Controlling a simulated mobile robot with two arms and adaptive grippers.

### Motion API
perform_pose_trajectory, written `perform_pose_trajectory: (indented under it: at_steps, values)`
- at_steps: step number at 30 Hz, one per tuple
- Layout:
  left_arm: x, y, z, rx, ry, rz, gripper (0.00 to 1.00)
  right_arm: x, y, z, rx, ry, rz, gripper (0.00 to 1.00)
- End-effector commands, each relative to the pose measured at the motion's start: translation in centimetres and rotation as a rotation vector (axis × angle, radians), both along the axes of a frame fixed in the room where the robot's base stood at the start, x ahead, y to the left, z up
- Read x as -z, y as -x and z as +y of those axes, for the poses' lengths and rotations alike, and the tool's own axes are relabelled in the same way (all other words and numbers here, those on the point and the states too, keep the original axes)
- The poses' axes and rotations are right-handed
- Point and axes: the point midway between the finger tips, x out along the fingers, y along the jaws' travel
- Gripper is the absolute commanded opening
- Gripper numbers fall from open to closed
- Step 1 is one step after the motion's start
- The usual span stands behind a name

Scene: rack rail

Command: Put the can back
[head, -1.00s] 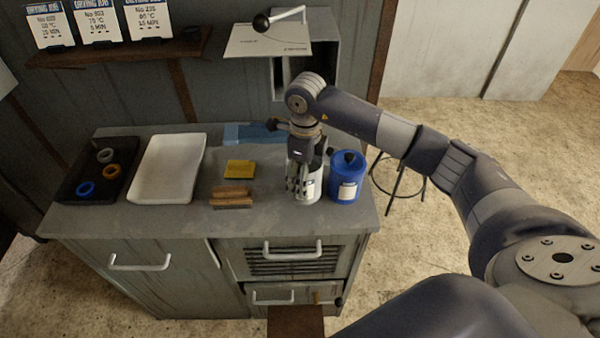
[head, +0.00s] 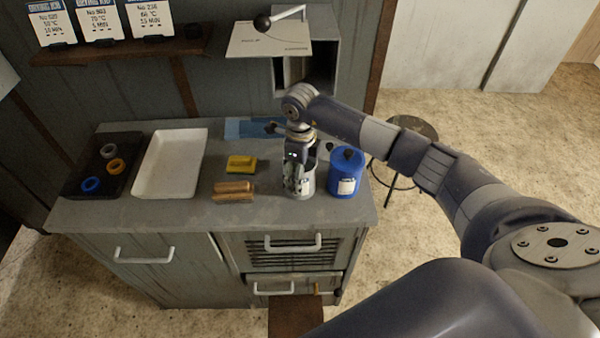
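A pale grey-white can (head: 304,189) stands upright near the right end of the workbench. A blue can (head: 346,176) with a dark knob on top and a white label stands just to its right. My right gripper (head: 295,187) points down at the grey-white can, its fingers overlapping the can's upper part. I cannot tell whether the fingers are inside the can or in front of it, nor whether they grip it. My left gripper is not in view.
The workbench (head: 130,216) also holds a white tray (head: 168,190), a black tray (head: 117,182) with rings, a yellow sponge-like block (head: 241,164) and brown sticks (head: 233,192). An open grey wall box (head: 322,80) hangs behind my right arm. A stool (head: 414,128) stands right.

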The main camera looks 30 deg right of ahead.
Motion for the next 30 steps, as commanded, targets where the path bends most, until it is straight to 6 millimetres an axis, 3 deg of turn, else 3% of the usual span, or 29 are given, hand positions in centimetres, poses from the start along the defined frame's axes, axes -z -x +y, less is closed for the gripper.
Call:
perform_pose_trajectory:
  at_steps: [1,3,18,30]
  values:
    - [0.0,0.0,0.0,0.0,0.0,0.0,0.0,0.0,0.0,0.0,0.0,0.0,0.0,0.76]
    - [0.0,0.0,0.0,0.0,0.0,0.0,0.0,0.0,0.0,0.0,0.0,0.0,0.0,0.87]
    - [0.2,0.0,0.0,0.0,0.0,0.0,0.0,-0.7,-0.1,0.0,0.0,0.0,-0.003,0.87]
    - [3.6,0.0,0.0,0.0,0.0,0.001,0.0,-8.7,-0.1,-0.1,0.0,0.0,-0.006,0.87]
